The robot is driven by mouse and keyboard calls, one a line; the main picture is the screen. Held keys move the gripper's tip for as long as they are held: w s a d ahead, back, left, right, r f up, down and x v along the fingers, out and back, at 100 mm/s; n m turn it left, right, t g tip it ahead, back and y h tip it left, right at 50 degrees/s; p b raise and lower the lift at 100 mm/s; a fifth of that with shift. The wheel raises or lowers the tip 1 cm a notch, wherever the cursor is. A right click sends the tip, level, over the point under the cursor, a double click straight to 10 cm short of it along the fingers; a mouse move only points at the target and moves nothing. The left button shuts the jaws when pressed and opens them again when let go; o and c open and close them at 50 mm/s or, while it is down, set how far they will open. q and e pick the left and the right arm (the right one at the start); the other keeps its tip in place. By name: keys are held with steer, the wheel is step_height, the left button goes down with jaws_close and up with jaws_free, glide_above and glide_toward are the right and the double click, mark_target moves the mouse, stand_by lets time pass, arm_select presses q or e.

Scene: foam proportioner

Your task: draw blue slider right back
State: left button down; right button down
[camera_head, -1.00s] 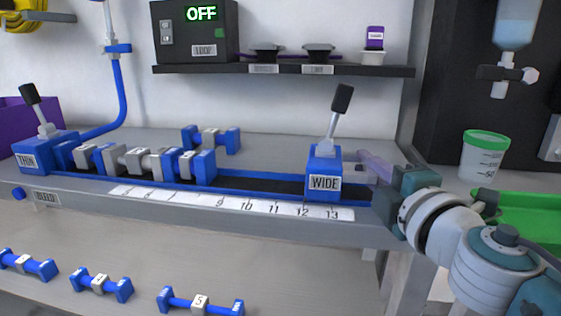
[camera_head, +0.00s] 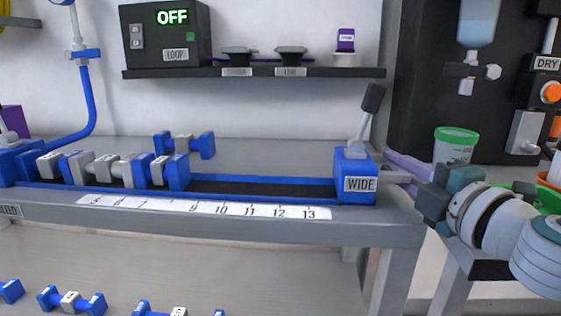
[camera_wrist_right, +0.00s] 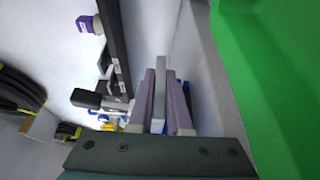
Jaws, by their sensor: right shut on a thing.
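The blue right slider (camera_head: 356,172), labelled WIDE, stands upright on the rail's right end, past the 13 mark of the white scale (camera_head: 205,206). A grey lever with a black knob (camera_head: 374,97) rises from its top. My right gripper (camera_head: 400,168) is at the slider's right side, its purple fingers shut on a grey bar that juts out from the slider. In the right wrist view this grey bar (camera_wrist_right: 159,95) lies between the two purple fingers. The fingers partly hide the bar. My left gripper is not in view.
Several blue and grey blocks (camera_head: 105,168) sit on the rail at left, with bare dark track between them and the slider. A shelf (camera_head: 250,72) hangs above. A cup with a green rim (camera_head: 455,146) stands behind my right gripper. A green container (camera_wrist_right: 265,80) fills the wrist view's right.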

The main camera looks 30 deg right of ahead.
steer(key=c, duration=0.9)
jaws_free()
steer(key=shift+s+d, duration=0.15)
steer(key=shift+d, duration=0.1)
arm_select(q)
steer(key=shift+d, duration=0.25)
arm_select(e)
steer(key=shift+o, duration=0.2)
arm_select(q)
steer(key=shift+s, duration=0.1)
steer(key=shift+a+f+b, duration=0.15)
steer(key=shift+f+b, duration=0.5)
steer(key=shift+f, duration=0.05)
arm_select(e)
steer(key=s+a, duration=0.1)
steer(key=s, duration=0.8)
steer(key=shift+s+a, duration=0.3)
steer(key=shift+s, duration=0.1)
